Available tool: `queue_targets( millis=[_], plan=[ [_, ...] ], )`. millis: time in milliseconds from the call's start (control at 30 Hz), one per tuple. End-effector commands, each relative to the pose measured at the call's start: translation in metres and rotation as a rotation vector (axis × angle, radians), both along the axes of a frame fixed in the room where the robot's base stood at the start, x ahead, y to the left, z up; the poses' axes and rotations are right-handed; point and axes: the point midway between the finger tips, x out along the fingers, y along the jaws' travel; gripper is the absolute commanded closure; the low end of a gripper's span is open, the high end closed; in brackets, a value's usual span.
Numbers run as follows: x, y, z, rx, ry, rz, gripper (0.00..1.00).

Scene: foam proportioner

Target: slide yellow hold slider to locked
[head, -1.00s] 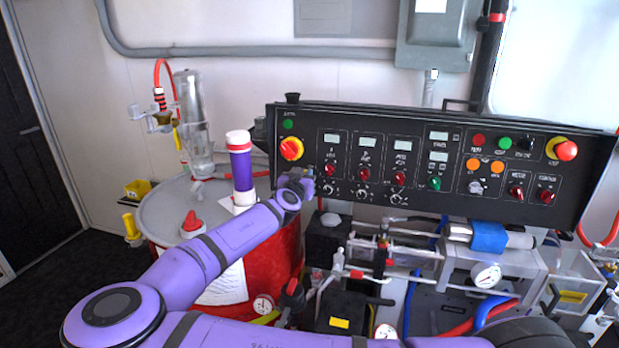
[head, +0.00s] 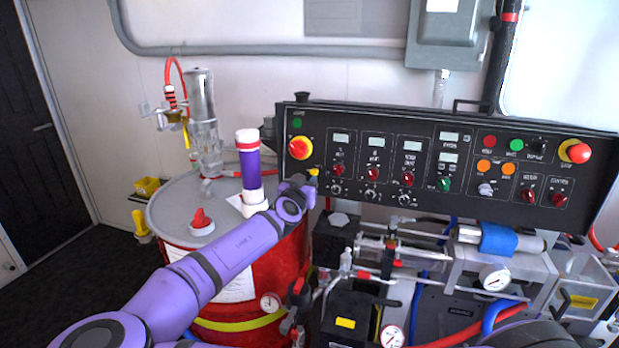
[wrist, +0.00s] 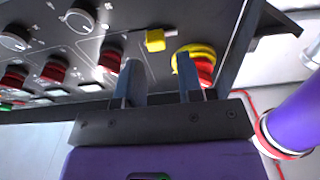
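The yellow hold slider (wrist: 155,40) is a small yellow block beside a dark slot in the black panel's face. It shows in the wrist view just beyond my fingertips, and as a small yellow spot in the head view (head: 313,172). My gripper (wrist: 160,66) is open, with its two dark fingers apart and nothing between them. It faces the panel, and the slider lies ahead of the gap; I see no clear contact. In the head view my gripper (head: 302,186) is at the panel's lower left, partly hidden by my wrist.
A red-and-yellow rotary switch (wrist: 201,64) sits close beside my right finger in the wrist view. The control panel (head: 455,205) carries several knobs. A purple-and-white cylinder (head: 247,160) stands on the red drum (head: 285,255), close left of my wrist.

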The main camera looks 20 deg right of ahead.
Motion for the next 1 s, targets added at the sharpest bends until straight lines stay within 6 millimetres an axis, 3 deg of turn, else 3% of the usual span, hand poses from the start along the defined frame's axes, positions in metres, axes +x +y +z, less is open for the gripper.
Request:
queue_targets(
  millis=[200,433,833,1000],
  plan=[
    [-0.031,0.023,0.000,-0.002,0.000,0.002,0.66],
    [-0.047,0.034,0.000,0.000,0.000,0.001,0.66],
    [-0.049,0.035,0.000,0.001,0.001,0.000,0.66],
    [-0.052,0.017,-0.009,0.035,0.050,-0.048,0.66]
  ],
)
